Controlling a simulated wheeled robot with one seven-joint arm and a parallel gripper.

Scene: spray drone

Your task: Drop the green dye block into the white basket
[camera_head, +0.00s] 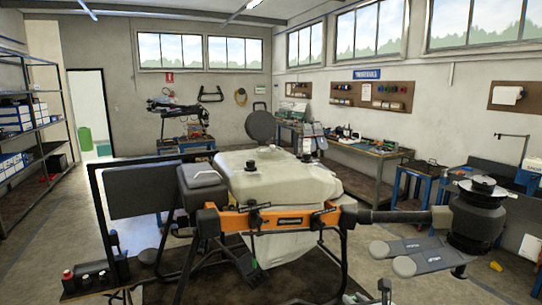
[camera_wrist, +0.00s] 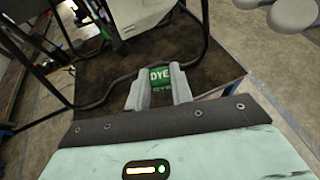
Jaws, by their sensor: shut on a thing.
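The fingers hide part of the block. I cannot make out a white basket for certain in either view. In the head view, the spray drone's large white tank (camera_head: 280,182) sits in the middle, above an orange frame bar (camera_head: 275,220).
Black tube legs of the drone frame (camera_wrist: 97,100) run close to my gripper. A rotor arm with a dark motor (camera_head: 478,222) reaches right. A small shelf with bottles (camera_head: 90,277) is at lower left. A workbench (camera_head: 375,150) stands at the right wall.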

